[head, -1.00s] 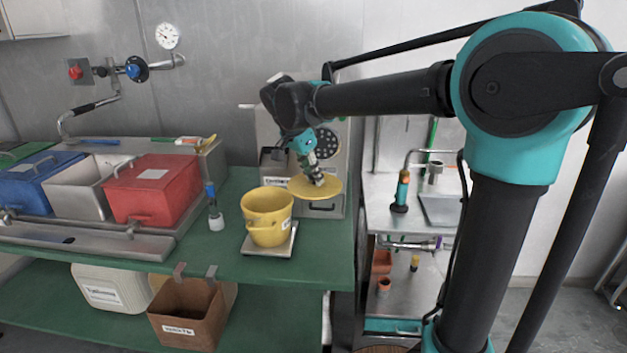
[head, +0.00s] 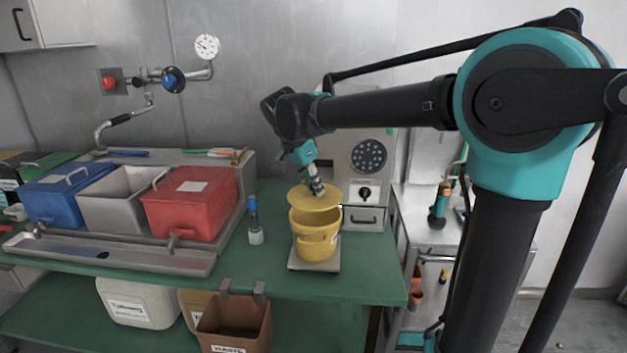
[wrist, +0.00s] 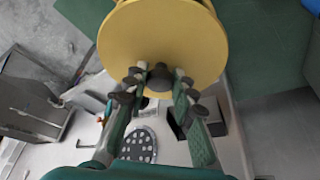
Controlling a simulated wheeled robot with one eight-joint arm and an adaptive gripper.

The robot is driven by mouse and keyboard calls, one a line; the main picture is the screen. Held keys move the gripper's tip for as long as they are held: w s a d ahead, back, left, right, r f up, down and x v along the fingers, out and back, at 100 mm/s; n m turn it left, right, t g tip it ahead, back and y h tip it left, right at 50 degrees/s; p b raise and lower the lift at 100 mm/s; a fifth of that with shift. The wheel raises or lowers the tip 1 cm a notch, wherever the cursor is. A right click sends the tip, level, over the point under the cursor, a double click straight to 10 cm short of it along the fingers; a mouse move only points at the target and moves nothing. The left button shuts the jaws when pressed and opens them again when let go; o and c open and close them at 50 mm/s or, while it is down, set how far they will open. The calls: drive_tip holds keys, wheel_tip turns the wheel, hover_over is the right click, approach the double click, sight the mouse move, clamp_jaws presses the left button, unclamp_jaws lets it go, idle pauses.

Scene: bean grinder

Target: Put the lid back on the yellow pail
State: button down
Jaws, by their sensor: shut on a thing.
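The yellow pail (head: 315,246) stands upright on a small grey scale plate (head: 297,263) on the green bench. My gripper (head: 317,187) is shut on the yellow lid (head: 303,199) by its dark knob. In the head view the lid appears just above the pail's rim, roughly level, with part of the opening showing under it. I cannot tell whether it touches the rim. In the wrist view the lid (wrist: 165,40) fills the top middle, with my fingertips (wrist: 158,82) on the knob.
A grey grinder (head: 351,150) stands behind the pail. A small bottle-like tool (head: 254,222) with a blue top stands to its left. A red bin (head: 190,205) sits further left by the sink. The green bench (head: 372,275) is bare to the pail's right.

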sight(312, 195)
drive_tip(key=shift+f, duration=2)
drive_tip(key=shift+f, duration=0.15)
idle(0.5)
drive_tip(key=c, duration=0.7)
unclamp_jaws()
drive_tip(key=shift+r, duration=3.5)
